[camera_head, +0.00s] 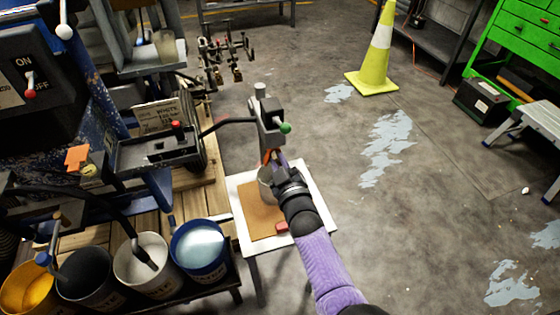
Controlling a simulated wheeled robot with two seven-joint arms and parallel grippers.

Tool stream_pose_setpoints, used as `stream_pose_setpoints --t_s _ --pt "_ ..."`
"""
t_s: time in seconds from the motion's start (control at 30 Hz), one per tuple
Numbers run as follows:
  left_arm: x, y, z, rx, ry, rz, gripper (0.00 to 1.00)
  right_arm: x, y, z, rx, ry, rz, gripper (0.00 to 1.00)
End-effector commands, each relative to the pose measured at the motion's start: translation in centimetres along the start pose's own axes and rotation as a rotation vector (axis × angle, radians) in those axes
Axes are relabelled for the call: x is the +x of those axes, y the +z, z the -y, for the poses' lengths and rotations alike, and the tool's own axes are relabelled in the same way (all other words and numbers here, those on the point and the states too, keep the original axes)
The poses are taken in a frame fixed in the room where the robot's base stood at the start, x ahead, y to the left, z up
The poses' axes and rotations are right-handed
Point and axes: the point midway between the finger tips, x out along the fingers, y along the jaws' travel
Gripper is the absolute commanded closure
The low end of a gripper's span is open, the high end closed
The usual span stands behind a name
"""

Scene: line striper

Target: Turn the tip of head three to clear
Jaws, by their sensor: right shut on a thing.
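A dark grey spray head (270,126) with a green knob (285,128) stands upright at the middle of the head view, with a black hose running to its left. An orange tip (265,157) shows at its lower side. My right gripper (275,161) reaches up from below on its purple arm and is shut at the orange tip, just under the head. The fingers hide part of the tip, so which way it is turned cannot be told. No number is readable on the head. My left gripper is not in view.
A small white stand (237,192) with a brown board and a grey cup is below the gripper. Several paint buckets (198,247) stand at lower left. Metal fittings (225,58) hang behind.

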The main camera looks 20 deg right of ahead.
Motion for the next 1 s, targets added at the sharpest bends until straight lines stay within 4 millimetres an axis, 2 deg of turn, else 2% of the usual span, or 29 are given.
stream_pose_setpoints --t_s 0.1,0.27,0.3,0.47,0.5,0.67,0.83,0.87,1.0 --pt "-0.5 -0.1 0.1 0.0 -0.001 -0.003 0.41 0.1 -0.3 -0.1 0.155 0.0 -0.004 1.0" --pt "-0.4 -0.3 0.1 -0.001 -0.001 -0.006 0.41 0.1 -0.2 -0.1 0.17 0.001 -0.004 1.0" --pt "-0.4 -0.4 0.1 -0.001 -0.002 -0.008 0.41 0.1 -0.2 -0.1 0.169 0.001 -0.004 0.81" --pt "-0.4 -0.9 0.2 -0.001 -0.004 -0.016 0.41 0.1 -0.1 -0.1 0.167 0.001 -0.003 0.47" --pt "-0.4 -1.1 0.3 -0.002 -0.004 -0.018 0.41 0.1 -0.1 0.0 0.167 0.0 -0.003 0.44" --pt "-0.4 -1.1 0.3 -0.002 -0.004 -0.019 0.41 0.1 -0.1 0.0 0.166 0.0 -0.001 0.42" --pt "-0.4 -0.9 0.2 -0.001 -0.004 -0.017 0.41 0.1 -0.1 0.0 0.165 0.0 -0.001 0.06" --pt "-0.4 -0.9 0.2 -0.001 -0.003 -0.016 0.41 0.0 -0.1 0.0 0.165 0.0 -0.001 0.03" --pt "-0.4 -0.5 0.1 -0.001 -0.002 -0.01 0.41 0.0 -0.1 0.0 0.165 0.0 -0.001 0.03"
